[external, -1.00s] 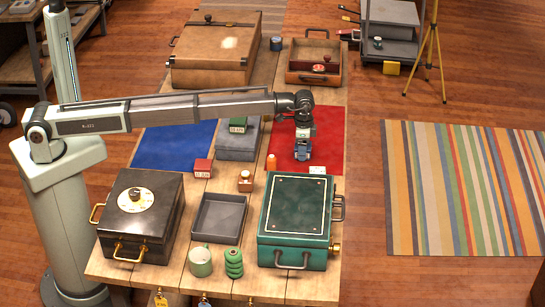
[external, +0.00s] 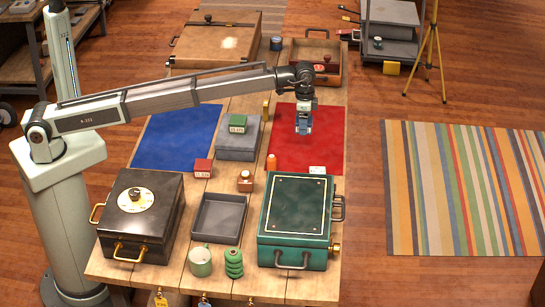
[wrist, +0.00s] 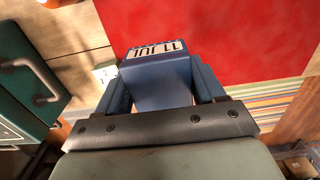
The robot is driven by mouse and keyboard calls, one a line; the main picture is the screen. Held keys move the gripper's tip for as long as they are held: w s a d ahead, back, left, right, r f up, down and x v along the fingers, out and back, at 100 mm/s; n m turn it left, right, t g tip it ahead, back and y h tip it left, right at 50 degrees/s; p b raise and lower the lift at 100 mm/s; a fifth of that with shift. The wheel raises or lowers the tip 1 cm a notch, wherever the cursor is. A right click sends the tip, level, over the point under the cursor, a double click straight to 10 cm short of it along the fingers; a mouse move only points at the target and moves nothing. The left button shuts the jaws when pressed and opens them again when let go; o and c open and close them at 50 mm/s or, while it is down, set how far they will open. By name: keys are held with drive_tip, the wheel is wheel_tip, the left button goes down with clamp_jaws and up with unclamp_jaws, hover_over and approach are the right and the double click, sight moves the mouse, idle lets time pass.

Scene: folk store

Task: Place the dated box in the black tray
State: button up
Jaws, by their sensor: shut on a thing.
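A blue box with a white label reading "11 JUL" (wrist: 157,82) is held between the two fingers of my gripper (wrist: 160,88) in the wrist view. In the external view my gripper (external: 304,125) hangs above the red mat (external: 329,140), shut on that box, whose outline blends with the fingers. The black tray (external: 202,232) is empty and lies flat at the near middle of the table, to the left of and nearer the camera than my gripper. A red box with a label (external: 202,168) and a green box with a label (external: 237,123) also show.
The green box rests on a grey box (external: 236,147). A dark case (external: 160,225) and a green case (external: 295,215) flank the tray. The blue mat (external: 175,137) is clear.

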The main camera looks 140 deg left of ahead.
drive_tip(key=r, duration=0.2)
drive_tip(key=d+r, duration=0.1)
drive_tip(key=r, duration=0.1)
drive_tip(key=shift+w, duration=0.15)
drive_tip(key=w+d, duration=0.4)
drive_tip(key=d, duration=0.7)
drive_tip(key=w+d, duration=0.4)
drive_tip(key=d, duration=0.6)
hover_over(220, 221)
wheel_tip(220, 221, down, 4)
drive_tip(key=shift+f, duration=5.55)
drive_tip(key=shift+f, duration=0.1)
drive_tip(key=o, duration=1.1)
